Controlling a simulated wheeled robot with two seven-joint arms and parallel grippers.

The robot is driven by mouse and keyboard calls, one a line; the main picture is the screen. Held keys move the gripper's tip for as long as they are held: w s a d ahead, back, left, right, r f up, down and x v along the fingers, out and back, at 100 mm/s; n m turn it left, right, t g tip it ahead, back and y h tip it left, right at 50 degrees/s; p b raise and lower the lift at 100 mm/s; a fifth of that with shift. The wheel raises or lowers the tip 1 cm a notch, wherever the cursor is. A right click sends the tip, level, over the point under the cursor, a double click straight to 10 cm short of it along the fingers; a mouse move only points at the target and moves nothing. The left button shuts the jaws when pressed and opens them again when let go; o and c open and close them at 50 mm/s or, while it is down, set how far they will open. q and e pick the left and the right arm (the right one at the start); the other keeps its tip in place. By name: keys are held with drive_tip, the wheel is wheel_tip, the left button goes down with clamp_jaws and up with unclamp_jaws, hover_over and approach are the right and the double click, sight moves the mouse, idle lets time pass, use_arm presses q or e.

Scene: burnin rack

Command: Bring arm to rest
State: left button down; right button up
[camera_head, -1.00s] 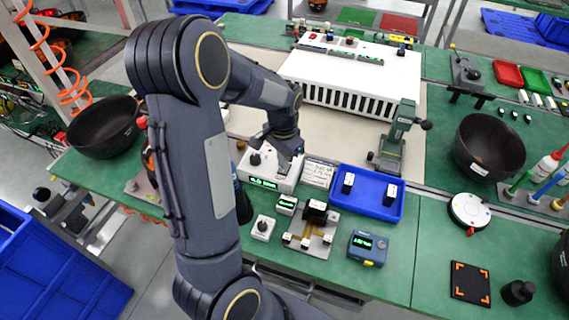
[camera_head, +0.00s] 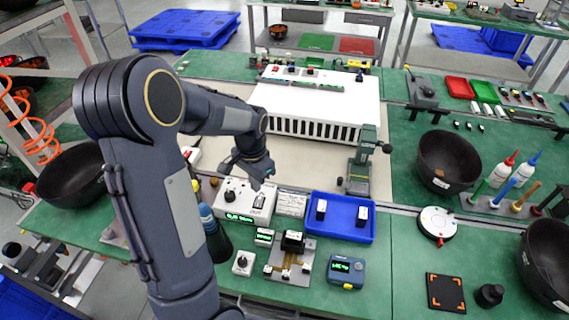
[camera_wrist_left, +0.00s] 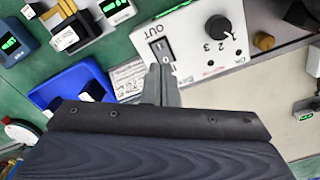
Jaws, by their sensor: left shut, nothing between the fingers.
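My left arm (camera_head: 160,180) rises at the left of the head view and bends over the bench. My left gripper (camera_head: 258,181) points down above the back edge of a white power unit (camera_head: 262,212) with a dial and a green display. Its fingers are shut with nothing between them. In the left wrist view the shut fingers (camera_wrist_left: 163,84) overlap the lower edge of the white unit's face, just below its black rocker switch (camera_wrist_left: 162,49). I cannot tell whether they touch it. My right gripper is not in view.
A white slotted rack (camera_head: 315,105) stands behind the gripper. A green press stand (camera_head: 362,165) is to its right, and a blue tray (camera_head: 340,232) is in front. Black bowls (camera_head: 448,160) stand on both sides. Beige mat between rack and unit is mostly clear.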

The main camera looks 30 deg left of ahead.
use_arm(q)
drive_tip(key=s+d+r+n+t+h, duration=0.2)
drive_tip(key=s+d+r, duration=0.3)
drive_tip(key=s+d, duration=0.2)
drive_tip(key=s+d+r+n+t+h, duration=0.1)
drive_tip(key=s+d+r+n+t, duration=0.1)
drive_tip(key=s+d+r, duration=0.4)
drive_tip(key=s+d+t, duration=0.1)
drive_tip(key=s, duration=0.4)
drive_tip(key=shift+r+t+h, duration=0.2)
drive_tip(key=shift+t+h, duration=0.1)
drive_tip(key=shift+h, duration=0.1)
drive_tip(key=shift+d, duration=0.1)
